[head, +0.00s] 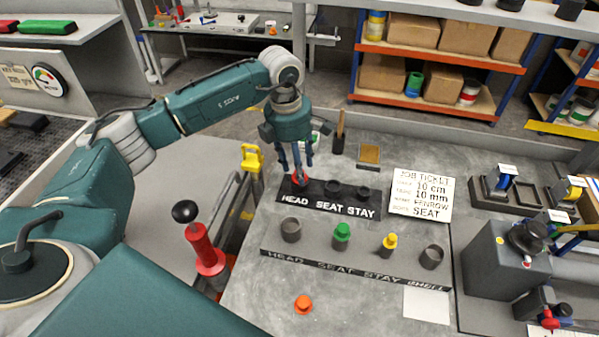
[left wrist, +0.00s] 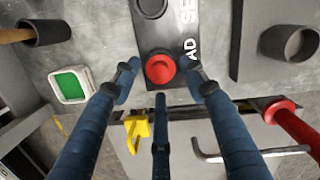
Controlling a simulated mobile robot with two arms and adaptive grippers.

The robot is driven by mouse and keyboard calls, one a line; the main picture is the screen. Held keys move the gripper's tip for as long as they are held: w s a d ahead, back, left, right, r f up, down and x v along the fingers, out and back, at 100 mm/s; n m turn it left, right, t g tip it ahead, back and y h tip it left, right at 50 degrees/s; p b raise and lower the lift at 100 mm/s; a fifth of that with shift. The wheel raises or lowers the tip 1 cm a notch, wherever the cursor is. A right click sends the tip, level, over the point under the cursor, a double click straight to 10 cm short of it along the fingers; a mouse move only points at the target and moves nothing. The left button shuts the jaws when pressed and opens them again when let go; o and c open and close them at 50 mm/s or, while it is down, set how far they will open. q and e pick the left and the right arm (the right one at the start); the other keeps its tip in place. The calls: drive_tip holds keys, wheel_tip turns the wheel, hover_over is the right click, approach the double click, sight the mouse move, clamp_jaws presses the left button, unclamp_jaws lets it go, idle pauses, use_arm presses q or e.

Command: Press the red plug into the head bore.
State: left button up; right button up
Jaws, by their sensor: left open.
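The red plug (head: 300,181) sits at the HEAD end of the black block (head: 327,208) marked HEAD SEAT STAY. It covers the head bore, and I cannot tell how deep it sits. The plug shows from above as a round red cap in the left wrist view (left wrist: 160,68). My left gripper (head: 297,162) points down over it with its blue fingers spread. In the left wrist view its fingertips (left wrist: 160,80) stand around the plug with gaps. The block's other two bores (head: 333,186) show dark. My right gripper is out of view.
A grey rack (head: 265,256) in front holds a green plug (head: 342,232), a yellow plug (head: 389,241) and two empty-looking cups. An orange plug (head: 303,304) lies on the bench. A red-handled tool (head: 203,246) stands left. A job ticket (head: 421,195) lies right of the block.

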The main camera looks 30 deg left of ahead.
use_arm(q)
drive_tip(key=shift+f, duration=0.65)
drive_tip(key=shift+w+f, duration=0.1)
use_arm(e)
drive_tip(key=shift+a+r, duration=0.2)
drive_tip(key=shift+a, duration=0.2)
use_arm(q)
clamp_jaws()
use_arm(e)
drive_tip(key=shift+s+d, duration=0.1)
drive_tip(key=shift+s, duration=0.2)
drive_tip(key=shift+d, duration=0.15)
